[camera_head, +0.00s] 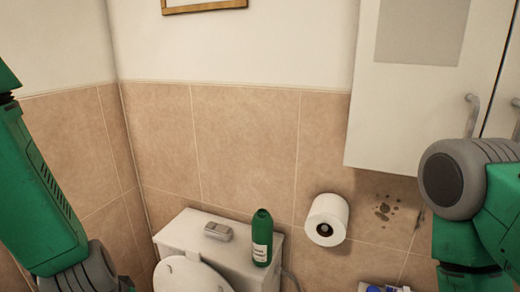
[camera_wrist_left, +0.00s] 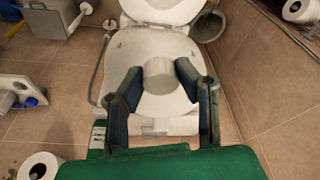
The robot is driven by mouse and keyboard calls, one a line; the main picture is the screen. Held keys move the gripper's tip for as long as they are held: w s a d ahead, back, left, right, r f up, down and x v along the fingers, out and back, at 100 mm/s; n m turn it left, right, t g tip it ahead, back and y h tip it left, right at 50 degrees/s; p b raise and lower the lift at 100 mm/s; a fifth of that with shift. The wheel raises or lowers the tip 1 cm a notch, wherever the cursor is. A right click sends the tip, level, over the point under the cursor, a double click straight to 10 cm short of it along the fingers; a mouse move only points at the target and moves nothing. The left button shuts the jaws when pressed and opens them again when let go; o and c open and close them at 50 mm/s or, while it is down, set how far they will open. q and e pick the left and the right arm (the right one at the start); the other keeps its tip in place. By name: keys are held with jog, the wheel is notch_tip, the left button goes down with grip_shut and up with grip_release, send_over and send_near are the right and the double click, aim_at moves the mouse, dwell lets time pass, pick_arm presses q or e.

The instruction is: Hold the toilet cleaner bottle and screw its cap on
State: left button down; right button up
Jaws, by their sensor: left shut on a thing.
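The green toilet cleaner bottle (camera_head: 262,238) stands upright on the right side of the toilet cistern lid in the head view, with a white label on its lower front. No separate cap can be made out on its top. In the left wrist view, my left gripper (camera_wrist_left: 160,76) is shut on a pale grey, short cylinder, which looks like the cap (camera_wrist_left: 160,77). It is held between the two dark fingers, above the toilet. The left gripper is outside the head view. My right arm shows at the right of the head view, but its gripper is out of view.
The cistern (camera_head: 183,229) also carries a small grey flush button plate (camera_head: 218,231). A toilet paper roll (camera_head: 339,211) is on the wall right of the bottle. A white cabinet (camera_head: 385,120) hangs at upper right. A bin (camera_wrist_left: 208,26) stands beside the toilet in the wrist view.

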pick_arm(q)
jog(key=s+b+x, duration=0.1)
jog(key=b+x, duration=0.3)
jog(key=x, duration=0.1)
pick_arm(e)
notch_tip(320, 180, down, 5)
pick_arm(q)
jog(key=r+p, duration=0.4)
jog(key=shift+w+r, duration=0.25)
jog(key=shift+r, duration=0.15)
jog(key=shift+d+r+p, duration=0.15)
jog(key=shift+p, duration=0.25)
jog(key=shift+d, duration=0.4)
pick_arm(e)
jog(key=r, duration=0.3)
jog(key=d+r, duration=0.1)
jog(key=r, duration=0.1)
jog(key=shift+w+r, duration=0.15)
jog(key=shift+w, duration=0.25)
pick_arm(q)
jog(key=shift+w+a, duration=0.1)
jog(key=shift+a, duration=0.3)
pick_arm(e)
jog(key=shift+a, duration=0.25)
